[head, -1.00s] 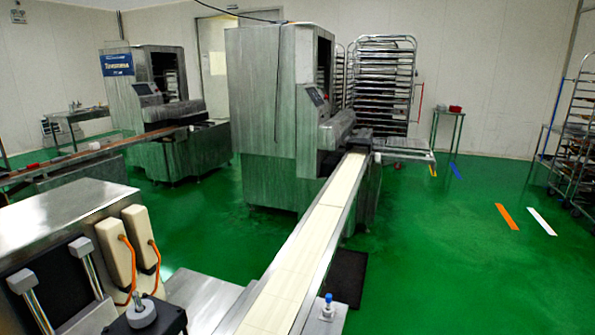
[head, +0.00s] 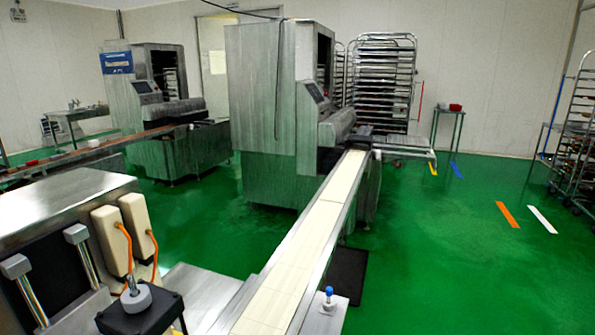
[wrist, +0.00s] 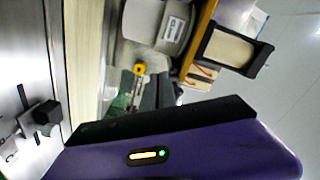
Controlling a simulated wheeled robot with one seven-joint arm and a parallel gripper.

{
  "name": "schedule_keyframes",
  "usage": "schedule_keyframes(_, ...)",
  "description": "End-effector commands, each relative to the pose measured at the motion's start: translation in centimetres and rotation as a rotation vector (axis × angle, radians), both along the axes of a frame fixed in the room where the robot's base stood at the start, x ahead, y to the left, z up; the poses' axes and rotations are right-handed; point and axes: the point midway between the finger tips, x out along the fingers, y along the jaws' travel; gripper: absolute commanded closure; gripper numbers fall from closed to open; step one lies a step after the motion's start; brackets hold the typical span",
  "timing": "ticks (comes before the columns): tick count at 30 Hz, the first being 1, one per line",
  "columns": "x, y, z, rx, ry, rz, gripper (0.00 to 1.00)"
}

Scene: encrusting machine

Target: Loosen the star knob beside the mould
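A dark, blocky knob (wrist: 46,113) stands on a steel plate at the left edge of the wrist view; it may be the star knob, but its lobes are not clear. A yellow knob-like part (wrist: 139,69) shows farther up. My gripper (wrist: 157,92) appears as two dark grey finger shapes beyond my purple hand. They look close together, and I cannot tell the gap or any contact. In the head view the gripper does not show clearly. A grey round knob (head: 135,298) with a metal stem sits on a black block at lower left. The mould is not clearly identifiable.
A long conveyor (head: 305,250) with a pale belt runs to a large steel machine (head: 270,120). A blue-topped post (head: 329,294) stands on its near right side. Tray racks (head: 383,85) stand behind.

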Motion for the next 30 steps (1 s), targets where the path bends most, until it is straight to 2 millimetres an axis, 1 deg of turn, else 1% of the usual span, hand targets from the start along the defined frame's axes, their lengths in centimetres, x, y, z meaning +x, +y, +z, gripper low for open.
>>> schedule_keyframes(1,0.4,-0.3,0.3,0.003,-0.004,-0.012,1.0)
schedule_keyframes(11,0.4,-0.3,0.3,0.005,-0.006,-0.013,1.0)
schedule_keyframes(21,-0.1,-0.2,-0.4,0.003,-0.004,-0.01,1.0)
schedule_keyframes(23,-0.3,-0.5,-0.4,0.002,-0.003,-0.01,1.0)
schedule_keyframes(30,-1.3,-2.9,-0.5,0.001,-0.002,-0.007,1.0)
